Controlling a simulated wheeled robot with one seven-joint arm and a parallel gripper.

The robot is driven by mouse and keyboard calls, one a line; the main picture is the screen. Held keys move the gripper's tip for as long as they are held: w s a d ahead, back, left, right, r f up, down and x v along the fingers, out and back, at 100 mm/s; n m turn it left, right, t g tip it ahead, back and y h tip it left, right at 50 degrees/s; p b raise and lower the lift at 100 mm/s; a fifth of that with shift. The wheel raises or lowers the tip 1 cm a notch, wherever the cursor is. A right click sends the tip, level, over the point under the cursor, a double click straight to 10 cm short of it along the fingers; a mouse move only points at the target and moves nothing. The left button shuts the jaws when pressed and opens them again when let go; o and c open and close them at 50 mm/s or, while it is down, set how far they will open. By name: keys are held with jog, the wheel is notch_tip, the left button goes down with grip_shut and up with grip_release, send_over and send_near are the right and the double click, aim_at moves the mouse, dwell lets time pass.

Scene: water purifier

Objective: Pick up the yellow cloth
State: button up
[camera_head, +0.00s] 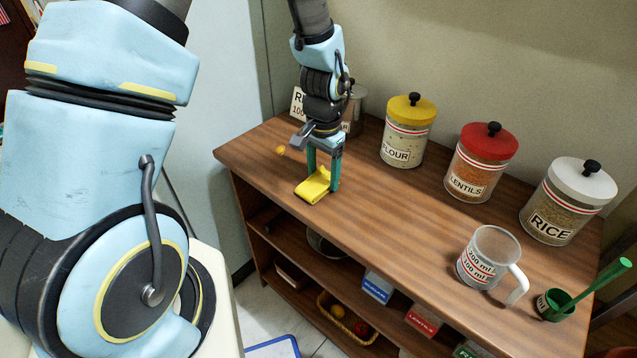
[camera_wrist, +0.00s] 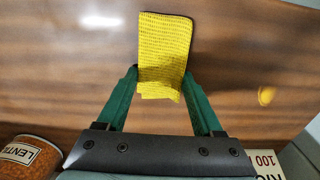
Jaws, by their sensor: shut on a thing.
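The yellow cloth (camera_head: 314,186) is at the left part of the wooden shelf top, below my gripper (camera_head: 324,172) in the head view. In the wrist view the cloth (camera_wrist: 164,52) is a folded, textured strip with its near end between the green fingertips of my gripper (camera_wrist: 160,82). The fingers are shut on the cloth, one on each side. Whether the cloth is lifted clear of the wood or still touches it, I cannot tell.
A small orange-yellow thing (camera_head: 281,150) lies left of my gripper. Jars of flour (camera_head: 402,137), lentils (camera_head: 478,168) and rice (camera_head: 562,208) stand along the back. A measuring jug (camera_head: 487,257) and a green scoop (camera_head: 556,304) stand at the right. The wood in front of the flour jar is clear.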

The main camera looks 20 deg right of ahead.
aim_at(323, 175)
jog(key=shift+c, duration=1.1)
notch_tip(323, 175, up, 10)
jog(key=b, duration=0.1)
jog(key=shift+b, duration=0.4)
